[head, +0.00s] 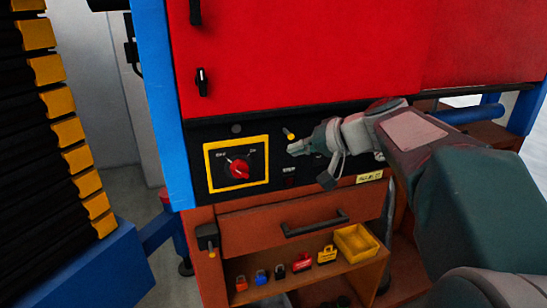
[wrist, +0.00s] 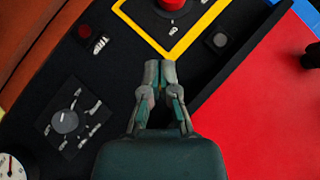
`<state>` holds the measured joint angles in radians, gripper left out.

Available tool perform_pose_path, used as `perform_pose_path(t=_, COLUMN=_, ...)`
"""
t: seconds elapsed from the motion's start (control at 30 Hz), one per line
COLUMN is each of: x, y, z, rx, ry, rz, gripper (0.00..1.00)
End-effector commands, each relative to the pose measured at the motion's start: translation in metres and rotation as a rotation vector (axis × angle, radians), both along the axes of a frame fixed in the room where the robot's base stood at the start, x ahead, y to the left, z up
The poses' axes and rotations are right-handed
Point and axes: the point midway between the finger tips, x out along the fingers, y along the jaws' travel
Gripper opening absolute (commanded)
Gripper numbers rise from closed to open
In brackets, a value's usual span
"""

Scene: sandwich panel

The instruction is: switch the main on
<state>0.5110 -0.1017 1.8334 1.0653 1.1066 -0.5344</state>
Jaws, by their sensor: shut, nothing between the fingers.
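The main switch is a red rotary knob (head: 239,169) on a black plate inside a yellow square frame (head: 208,177), at the left of the black panel strip. Lettering sits above the knob, with OFF at the upper left; I cannot tell for sure where the knob points. My gripper (head: 291,149) is shut and empty, to the right of the yellow frame and apart from the knob. In the wrist view, the fingertips (wrist: 160,68) are together just below the frame's corner (wrist: 173,58). The red knob (wrist: 172,5) is cut off at the top edge there.
A small dial (wrist: 65,122), a rocker switch (wrist: 84,31) and a black button (wrist: 217,40) share the panel. The red cabinet door (head: 300,50) is above. Below are a drawer handle (head: 315,224) and a shelf with padlocks and a yellow bin (head: 356,243). A blue post (head: 158,110) stands left.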

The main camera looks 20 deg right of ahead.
Motion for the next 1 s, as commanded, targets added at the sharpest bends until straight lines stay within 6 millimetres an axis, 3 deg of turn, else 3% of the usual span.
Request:
perform_pose_path(t=0.47, x=0.063, y=0.046, z=-0.046, rx=0.001, ry=0.003, rz=0.003, gripper=0.00)
perform_pose_path(t=0.7, x=0.061, y=0.068, z=-0.068, rx=0.000, ry=0.002, rz=0.002, gripper=0.00)
perform_pose_path(t=1.0, x=0.061, y=0.072, z=-0.072, rx=0.000, ry=0.001, rz=-0.001, gripper=0.00)
